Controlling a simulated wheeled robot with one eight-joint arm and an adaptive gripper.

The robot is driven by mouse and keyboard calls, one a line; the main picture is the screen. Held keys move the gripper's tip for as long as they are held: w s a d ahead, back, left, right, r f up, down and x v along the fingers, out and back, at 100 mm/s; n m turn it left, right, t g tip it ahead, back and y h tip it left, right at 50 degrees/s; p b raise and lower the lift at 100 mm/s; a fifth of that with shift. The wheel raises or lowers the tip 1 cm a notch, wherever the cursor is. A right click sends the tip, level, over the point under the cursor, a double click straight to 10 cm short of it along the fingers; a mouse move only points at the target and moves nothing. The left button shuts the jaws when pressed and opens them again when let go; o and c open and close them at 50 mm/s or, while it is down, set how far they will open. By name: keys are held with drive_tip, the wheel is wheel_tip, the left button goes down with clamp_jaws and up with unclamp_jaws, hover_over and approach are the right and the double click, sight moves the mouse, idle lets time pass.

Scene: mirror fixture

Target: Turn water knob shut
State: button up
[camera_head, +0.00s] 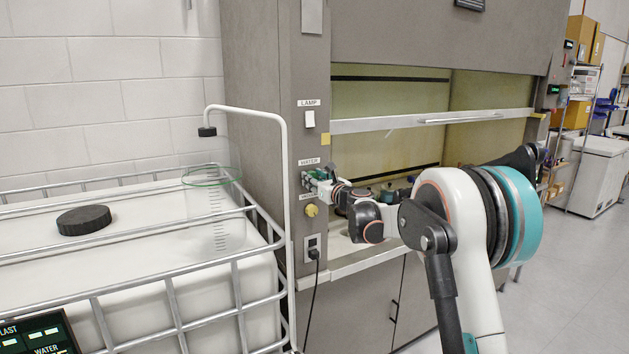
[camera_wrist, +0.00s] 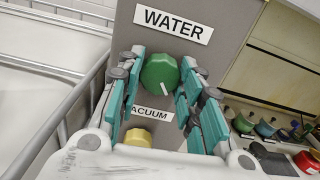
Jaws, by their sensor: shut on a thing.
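The green water knob (camera_wrist: 160,73) is on the grey post of the fume hood, just below the WATER label (camera_wrist: 173,23). A white mark on the knob points down and to the right in the wrist view. My gripper (camera_wrist: 161,79) has its teal fingers on both sides of the knob and is shut on it. In the head view my gripper (camera_head: 318,183) is at the post under the WATER label, and it mostly hides the knob there.
A yellow vacuum knob (camera_head: 311,210) sits below, with its VACUUM label (camera_wrist: 150,112) partly covered by a finger. A white caged tank (camera_head: 150,240) stands at left. A clear graduated cylinder (camera_head: 215,215) stands under a white pipe (camera_head: 285,150). Coloured items (camera_wrist: 265,128) line the hood.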

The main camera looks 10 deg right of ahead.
drive_tip(key=n+p, duration=0.1)
drive_tip(key=n, duration=2.7)
drive_tip(key=shift+f+n, duration=0.1)
drive_tip(key=shift+n, duration=0.2)
idle(0.3)
drive_tip(key=o, duration=1.1)
drive_tip(key=shift+c, duration=0.2)
drive_tip(key=v, duration=1.2)
